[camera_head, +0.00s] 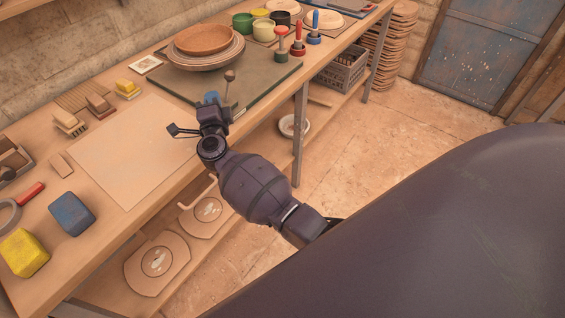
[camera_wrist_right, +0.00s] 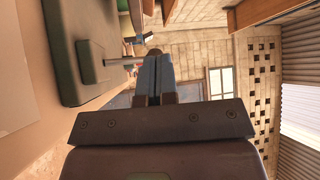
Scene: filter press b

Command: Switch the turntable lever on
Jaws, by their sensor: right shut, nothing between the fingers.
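The turntable (camera_head: 263,80) is a dark green slab on the workbench, with a brown bowl (camera_head: 203,39) on stacked plates on its round top. Its lever (camera_head: 229,78) is a thin rod with a brown ball knob, standing up near the slab's front edge. My right gripper (camera_head: 211,98) is just in front and to the left of the lever, with blue fingertips shut and empty. In the right wrist view the shut fingers (camera_wrist_right: 154,80) point toward the lever's knob (camera_wrist_right: 154,51), partly covering it. I cannot tell whether they touch. My left gripper is not in view.
A pale board (camera_head: 130,150) lies on the bench left of my arm. A blue block (camera_head: 71,214) and a yellow block (camera_head: 24,252) sit at the near left. Pots (camera_head: 263,30) and red and blue tools stand beyond the turntable. The floor at right is clear.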

